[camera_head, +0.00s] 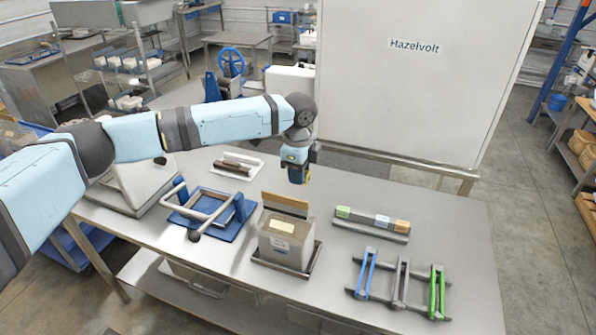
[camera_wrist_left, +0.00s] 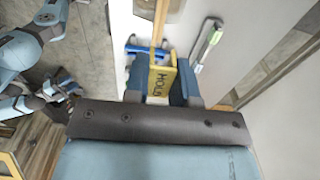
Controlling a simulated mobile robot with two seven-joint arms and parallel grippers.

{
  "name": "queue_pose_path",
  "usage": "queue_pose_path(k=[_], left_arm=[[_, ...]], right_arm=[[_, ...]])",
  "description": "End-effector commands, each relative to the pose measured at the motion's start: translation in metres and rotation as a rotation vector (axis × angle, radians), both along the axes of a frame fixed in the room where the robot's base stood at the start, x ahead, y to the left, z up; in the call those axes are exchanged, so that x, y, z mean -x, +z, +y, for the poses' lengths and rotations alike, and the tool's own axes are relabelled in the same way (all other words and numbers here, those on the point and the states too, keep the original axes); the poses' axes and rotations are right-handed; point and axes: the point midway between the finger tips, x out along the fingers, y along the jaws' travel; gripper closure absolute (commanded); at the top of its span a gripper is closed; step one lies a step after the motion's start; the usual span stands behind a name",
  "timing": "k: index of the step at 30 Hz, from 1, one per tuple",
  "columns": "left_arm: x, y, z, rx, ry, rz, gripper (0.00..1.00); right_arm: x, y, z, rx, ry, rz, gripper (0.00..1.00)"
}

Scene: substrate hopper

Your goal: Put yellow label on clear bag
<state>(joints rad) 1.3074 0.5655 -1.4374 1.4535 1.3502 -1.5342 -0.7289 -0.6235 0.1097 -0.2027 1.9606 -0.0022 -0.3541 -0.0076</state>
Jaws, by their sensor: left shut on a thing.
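My left gripper (camera_head: 299,172) points down above the table, shut on the yellow label (camera_head: 298,177). In the left wrist view the yellow label (camera_wrist_left: 160,83) shows dark lettering, partly hidden, between the fingers of the left gripper (camera_wrist_left: 157,78). The clear bag (camera_head: 285,246) looks like a greyish, see-through block with a pale patch on top. It stands on a dark tray at the front middle of the table, below and a little left of the gripper in the head view. The label and bag are apart. My right gripper does not show.
A rack (camera_head: 370,228) with green, blue-white and orange blocks lies right of the bag. A stand with blue, grey and green levers (camera_head: 402,285) is at front right. A blue frame device (camera_head: 210,210) stands left. A large Hazelvolt cabinet (camera_head: 415,90) rises behind.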

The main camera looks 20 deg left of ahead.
Motion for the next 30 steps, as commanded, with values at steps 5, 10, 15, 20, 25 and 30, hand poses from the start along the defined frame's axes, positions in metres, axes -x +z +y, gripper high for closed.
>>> queue_pose_path(k=[5,10,15,20,25,30], left_arm=[[0.000,-0.018,0.000,0.000,0.001,-0.001,0.98],[0.000,-0.034,0.000,0.000,0.001,0.000,0.98],[0.000,-0.049,0.000,0.000,0.001,0.000,0.98],[0.001,-0.058,0.000,0.001,0.001,0.002,0.98],[0.001,-0.072,0.000,0.001,0.001,0.002,0.98],[0.000,-0.078,0.000,0.001,0.001,0.001,0.98]], right_arm=[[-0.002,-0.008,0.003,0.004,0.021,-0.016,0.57],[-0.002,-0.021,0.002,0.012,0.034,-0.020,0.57],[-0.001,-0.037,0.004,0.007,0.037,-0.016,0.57],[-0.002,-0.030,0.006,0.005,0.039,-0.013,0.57],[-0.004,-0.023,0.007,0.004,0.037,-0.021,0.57],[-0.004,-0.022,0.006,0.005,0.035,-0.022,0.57]])
